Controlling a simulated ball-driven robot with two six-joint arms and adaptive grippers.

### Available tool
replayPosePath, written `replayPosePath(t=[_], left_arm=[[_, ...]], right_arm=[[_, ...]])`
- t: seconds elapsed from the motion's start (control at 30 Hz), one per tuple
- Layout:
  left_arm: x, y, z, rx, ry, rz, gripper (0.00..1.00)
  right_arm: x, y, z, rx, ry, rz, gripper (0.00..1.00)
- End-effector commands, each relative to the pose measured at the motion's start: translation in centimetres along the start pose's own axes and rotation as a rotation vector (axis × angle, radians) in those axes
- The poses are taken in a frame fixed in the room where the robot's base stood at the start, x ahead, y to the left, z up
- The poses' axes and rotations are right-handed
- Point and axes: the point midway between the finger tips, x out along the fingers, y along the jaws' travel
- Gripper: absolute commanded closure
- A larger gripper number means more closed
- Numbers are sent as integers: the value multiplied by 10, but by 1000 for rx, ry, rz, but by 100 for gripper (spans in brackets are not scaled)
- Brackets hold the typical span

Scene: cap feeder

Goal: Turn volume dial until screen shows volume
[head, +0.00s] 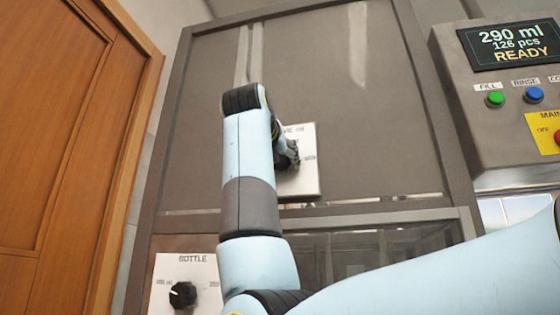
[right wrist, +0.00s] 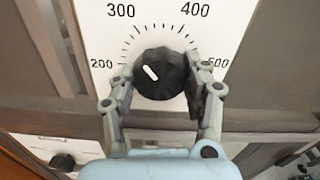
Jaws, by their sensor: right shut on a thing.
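The volume dial (right wrist: 160,73) is a black ribbed knob with a white pointer line, on a white plate (head: 308,180). In the right wrist view its pointer tilts up and left, between the 200 and 300 marks and toward 300. My right gripper (right wrist: 160,92) is shut on the dial, one finger on each side. In the head view my right gripper (head: 287,152) is seen from the side and hides most of the dial. The screen (head: 510,44) at upper right reads 290 ml, 126 pcs, READY. My left gripper is not in view.
A second black knob, labelled BOTTLE (head: 183,295), sits on a white plate at lower left. A green FILL button (head: 496,98) and a blue RINSE button (head: 534,95) are below the screen. A wooden door (head: 60,150) stands at left.

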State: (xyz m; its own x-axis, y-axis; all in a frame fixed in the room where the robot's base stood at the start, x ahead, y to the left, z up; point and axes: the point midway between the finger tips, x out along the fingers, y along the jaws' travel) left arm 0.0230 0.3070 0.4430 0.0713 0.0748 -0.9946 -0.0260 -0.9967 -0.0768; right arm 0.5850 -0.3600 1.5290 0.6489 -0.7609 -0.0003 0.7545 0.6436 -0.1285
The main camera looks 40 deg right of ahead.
Motion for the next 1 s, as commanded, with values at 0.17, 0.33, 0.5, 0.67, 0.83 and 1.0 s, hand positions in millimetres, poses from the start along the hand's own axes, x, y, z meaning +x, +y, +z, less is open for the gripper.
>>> replayPosePath(t=[0.17, 0.33, 0.5, 0.67, 0.83, 1.0], left_arm=[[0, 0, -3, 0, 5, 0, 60], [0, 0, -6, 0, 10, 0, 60], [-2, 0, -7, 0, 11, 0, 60], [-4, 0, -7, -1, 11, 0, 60], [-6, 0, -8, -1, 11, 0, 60], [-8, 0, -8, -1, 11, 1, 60]], right_arm=[[0, 0, 0, 0, 0, 1, 84], [0, 0, 0, 16, 1, 1, 84], [0, 1, 0, 77, 1, 1, 84], [0, 1, 0, 183, 1, 1, 84], [0, 2, 1, 335, 1, 1, 84], [0, 3, 1, 497, 1, 1, 84]])
